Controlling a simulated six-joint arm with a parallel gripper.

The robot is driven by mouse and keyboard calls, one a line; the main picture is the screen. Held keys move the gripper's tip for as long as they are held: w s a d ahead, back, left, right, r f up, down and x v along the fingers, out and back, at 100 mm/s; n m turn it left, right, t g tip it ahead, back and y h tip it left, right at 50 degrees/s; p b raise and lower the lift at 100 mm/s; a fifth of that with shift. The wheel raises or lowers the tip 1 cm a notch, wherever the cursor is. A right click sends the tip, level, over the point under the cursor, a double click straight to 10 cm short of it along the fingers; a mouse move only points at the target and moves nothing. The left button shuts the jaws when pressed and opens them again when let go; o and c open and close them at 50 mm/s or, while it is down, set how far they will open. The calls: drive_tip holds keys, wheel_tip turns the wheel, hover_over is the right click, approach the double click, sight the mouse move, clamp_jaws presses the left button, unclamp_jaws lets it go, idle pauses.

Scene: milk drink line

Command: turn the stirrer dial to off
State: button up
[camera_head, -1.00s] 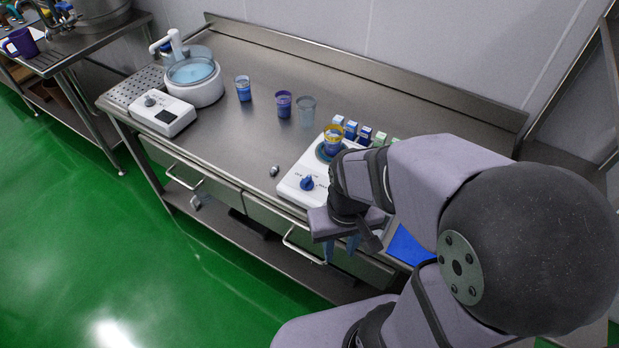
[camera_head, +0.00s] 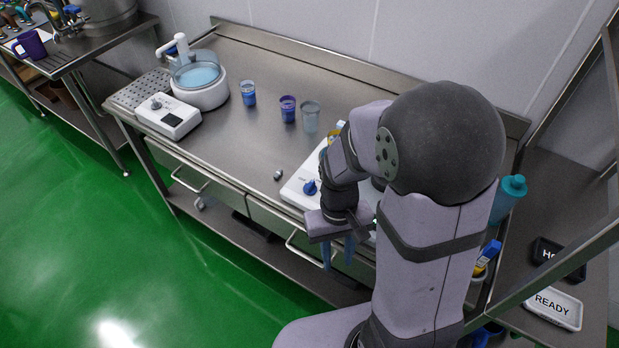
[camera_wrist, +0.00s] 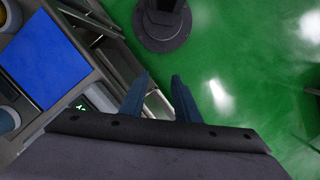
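The stirrer is a white flat unit (camera_head: 296,194) at the table's front edge, with a blue dial (camera_head: 310,188) on its front left. The dial's pointer setting is too small to read. The dial does not show there.
A white bath unit (camera_head: 198,92) with a grey-knob control box (camera_head: 168,117) stands at the left. A blue cup (camera_head: 248,93), a purple cup (camera_head: 288,108) and a clear cup (camera_head: 310,117) stand mid-table. A small metal piece (camera_head: 278,175) lies left of the stirrer. Drawer handles (camera_head: 300,243) project below.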

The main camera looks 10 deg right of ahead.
drive_tip(key=m+t, duration=0.1)
drive_tip(key=m, duration=0.1)
approach(309, 185)
drive_tip(key=s+f, duration=0.4)
drive_tip(key=s, duration=0.1)
drive_tip(key=s+f, duration=0.3)
drive_tip(key=shift+s+d, duration=0.1)
drive_tip(key=shift+d, duration=0.1)
drive_tip(key=w+r+m, duration=0.2)
drive_tip(key=w+r+m+t, duration=0.1)
drive_tip(key=w+r, duration=0.1)
drive_tip(key=w, duration=0.1)
drive_tip(key=w+r+m, duration=0.2)
drive_tip(key=shift+w+a+r+m, duration=0.15)
drive_tip(key=shift+w+r+m, duration=0.05)
drive_tip(key=shift+w+m, duration=0.15)
drive_tip(key=shift+s+m, duration=0.2)
drive_tip(key=shift+m, duration=0.55)
drive_tip(key=shift+f+p, duration=0.1)
drive_tip(key=shift+p, duration=0.2)
drive_tip(key=shift+f+p, duration=1.2)
drive_tip(key=shift+f, duration=2.4)
clamp_jaws()
